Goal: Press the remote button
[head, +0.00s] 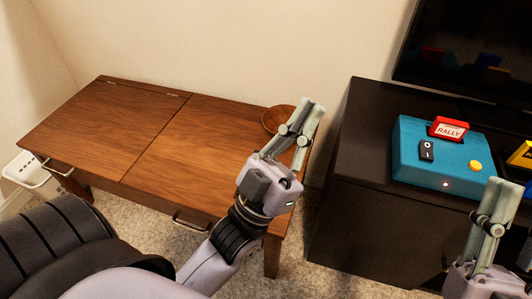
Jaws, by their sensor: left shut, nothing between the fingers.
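A teal box (408,168) stands on the dark cabinet at the right. A round yellow button (475,165) and a black rocker switch (427,150) are on its top. I cannot tell which of these, if any, is the remote button. My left gripper (312,108) is shut and empty, pointing up in front of the wooden table's right end, left of the teal box and apart from it. My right gripper (504,186) is at the lower right, in front of the cabinet; its finger gap is unclear.
A red "RALLY" sign (449,129) stands on the box. A yellow item (522,155) is cut off at the right edge. The dark cabinet (350,190) also bears a black screen (470,50). A wooden bowl (272,119) sits on the mostly clear wooden table (110,130).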

